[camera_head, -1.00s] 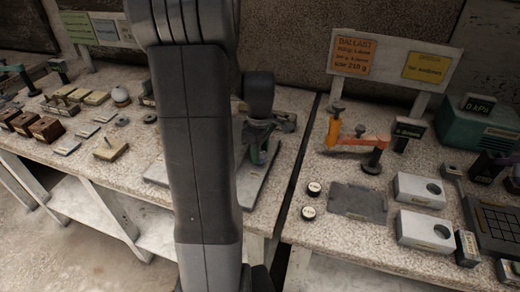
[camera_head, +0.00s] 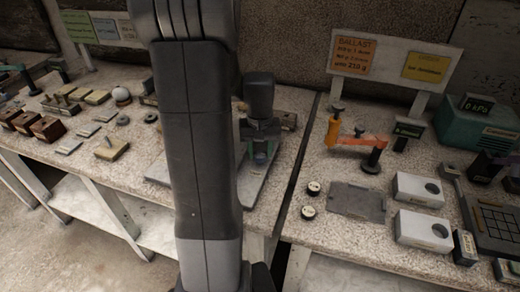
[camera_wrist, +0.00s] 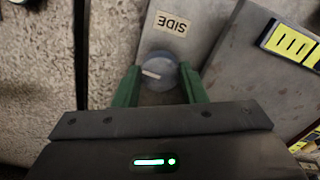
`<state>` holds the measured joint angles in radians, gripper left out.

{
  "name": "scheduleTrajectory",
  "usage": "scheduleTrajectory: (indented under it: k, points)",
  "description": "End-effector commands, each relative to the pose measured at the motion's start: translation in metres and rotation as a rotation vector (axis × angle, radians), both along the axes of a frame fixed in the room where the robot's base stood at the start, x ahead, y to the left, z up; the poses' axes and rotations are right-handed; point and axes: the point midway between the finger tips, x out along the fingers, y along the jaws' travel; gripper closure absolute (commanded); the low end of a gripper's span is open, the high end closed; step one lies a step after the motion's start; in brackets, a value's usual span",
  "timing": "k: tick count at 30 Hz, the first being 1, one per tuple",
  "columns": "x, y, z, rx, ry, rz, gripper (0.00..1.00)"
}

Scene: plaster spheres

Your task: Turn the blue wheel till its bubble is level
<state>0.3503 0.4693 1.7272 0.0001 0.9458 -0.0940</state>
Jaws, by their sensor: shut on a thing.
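The blue wheel (camera_wrist: 165,82) is a small round translucent knob with a pale stripe on its top. In the wrist view it sits between the two green fingers of my gripper (camera_wrist: 160,69), which are shut on it from both sides. In the head view my gripper (camera_head: 260,149) points down over the grey plate (camera_head: 246,189), with a bit of the blue wheel (camera_head: 260,160) between its fingertips. In the wrist view, the plate beside the wheel carries a label reading SIDE (camera_wrist: 172,23). I cannot make out a bubble; my arm hides part of the plate in the head view.
A yellow block with black marks (camera_wrist: 290,44) lies at the right in the wrist view. Small blocks and a white ball (camera_head: 121,95) stand left on the bench. An orange-armed device (camera_head: 358,138) and white boxes (camera_head: 420,189) stand on the right bench, past a gap.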

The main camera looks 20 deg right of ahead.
Motion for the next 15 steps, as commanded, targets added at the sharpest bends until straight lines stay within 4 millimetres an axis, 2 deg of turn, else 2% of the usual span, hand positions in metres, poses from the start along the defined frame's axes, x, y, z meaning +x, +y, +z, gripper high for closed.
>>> scheduleTrajectory:
  k: [15]
  points:
    - [0.0012, -0.0003, 0.0013, -0.001, -0.004, -0.49, 0.85]
